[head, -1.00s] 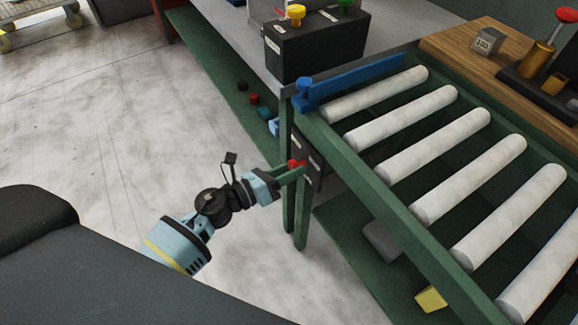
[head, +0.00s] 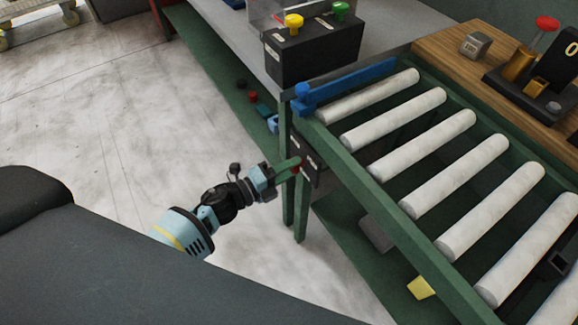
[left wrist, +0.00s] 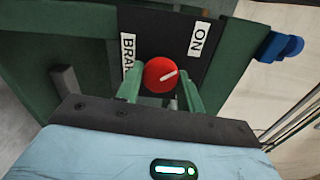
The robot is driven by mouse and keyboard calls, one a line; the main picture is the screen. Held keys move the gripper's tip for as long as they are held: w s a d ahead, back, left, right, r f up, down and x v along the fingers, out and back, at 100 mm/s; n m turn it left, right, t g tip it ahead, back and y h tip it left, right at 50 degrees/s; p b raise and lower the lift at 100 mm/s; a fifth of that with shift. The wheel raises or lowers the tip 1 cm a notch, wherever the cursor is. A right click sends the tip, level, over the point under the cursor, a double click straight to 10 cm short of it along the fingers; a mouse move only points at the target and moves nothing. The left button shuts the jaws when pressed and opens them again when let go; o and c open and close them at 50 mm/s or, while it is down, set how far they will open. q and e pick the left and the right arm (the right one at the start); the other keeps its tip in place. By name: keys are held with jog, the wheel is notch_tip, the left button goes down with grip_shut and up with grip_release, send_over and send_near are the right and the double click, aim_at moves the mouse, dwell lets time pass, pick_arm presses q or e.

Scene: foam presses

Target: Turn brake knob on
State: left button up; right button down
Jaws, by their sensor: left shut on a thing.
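The brake knob (left wrist: 161,74) is red and round with a white pointer line, mounted on a black panel (left wrist: 160,30) with labels reading "BRAK" and "ON". In the left wrist view the pointer slants up to the right, toward the side of the ON label (left wrist: 199,39). My left gripper (left wrist: 160,92) has its green fingers shut on the knob, one on each side. My right gripper is not in view.
A roller conveyor (head: 375,190) with a green frame stands just right of the left gripper. A blue bar (head: 350,84) crosses its far end. A black box (head: 315,52) with yellow and green knobs stands behind. Green table legs are close to the gripper.

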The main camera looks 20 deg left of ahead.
pick_arm(q)
jog(key=shift+n, duration=0.7)
jog(key=o, duration=1)
jog(key=v, duration=0.8)
